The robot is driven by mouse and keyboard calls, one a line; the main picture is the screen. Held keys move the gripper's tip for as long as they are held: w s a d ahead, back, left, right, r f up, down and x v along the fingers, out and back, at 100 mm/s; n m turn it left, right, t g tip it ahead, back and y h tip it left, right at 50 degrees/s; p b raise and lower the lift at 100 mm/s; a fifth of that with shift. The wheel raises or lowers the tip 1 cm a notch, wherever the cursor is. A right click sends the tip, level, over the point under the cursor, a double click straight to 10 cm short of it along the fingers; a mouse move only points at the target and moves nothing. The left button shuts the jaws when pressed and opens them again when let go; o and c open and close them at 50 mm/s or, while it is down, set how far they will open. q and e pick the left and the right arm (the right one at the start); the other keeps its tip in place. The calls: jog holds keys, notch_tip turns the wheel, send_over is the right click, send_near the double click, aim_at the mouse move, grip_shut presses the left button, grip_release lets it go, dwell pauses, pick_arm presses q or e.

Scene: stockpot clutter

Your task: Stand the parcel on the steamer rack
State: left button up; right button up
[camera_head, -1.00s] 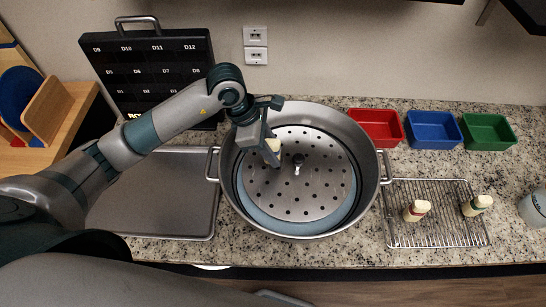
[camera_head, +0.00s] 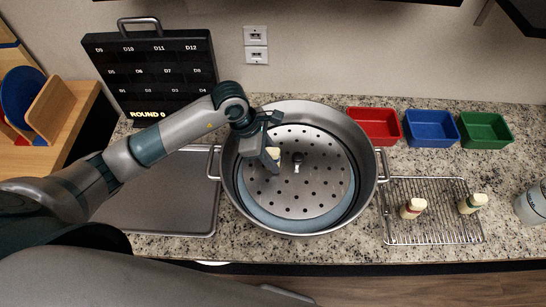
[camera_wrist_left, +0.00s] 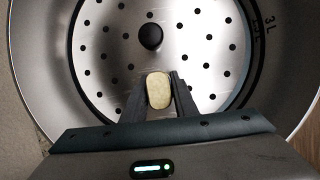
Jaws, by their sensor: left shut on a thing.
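The parcel (camera_head: 273,152) is a small cream-coloured piece, partly hidden by the fingers in the head view. It also shows in the left wrist view (camera_wrist_left: 159,91), end-on between the fingers. My left gripper (camera_head: 270,157) is shut on it, over the left part of the pot. The steamer rack (camera_head: 310,187) is a round perforated metal plate with a central knob, inside the large stockpot (camera_head: 368,165). In the left wrist view the rack (camera_wrist_left: 200,60) lies beyond the parcel. I cannot tell whether the parcel touches the rack. My right gripper is not in view.
A wire rack (camera_head: 440,228) on the right bears two similar cream pieces (camera_head: 413,208) and (camera_head: 472,203). Red (camera_head: 374,126), blue (camera_head: 431,129) and green (camera_head: 486,131) bins stand behind. A metal tray (camera_head: 165,205) lies left. A jar (camera_head: 533,205) stands far right.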

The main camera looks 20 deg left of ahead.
pick_arm(q)
jog(key=o, duration=1.1)
jog(key=shift+r+p, duration=0.25)
jog(key=shift+p, duration=0.05)
jog(key=shift+a+r+b, duration=0.2)
jog(key=shift+r+b, duration=0.05)
jog(key=shift+b, duration=0.05)
jog(key=b+v, duration=0.3)
jog(key=v, duration=0.8)
jog(key=shift+s+r, duration=0.1)
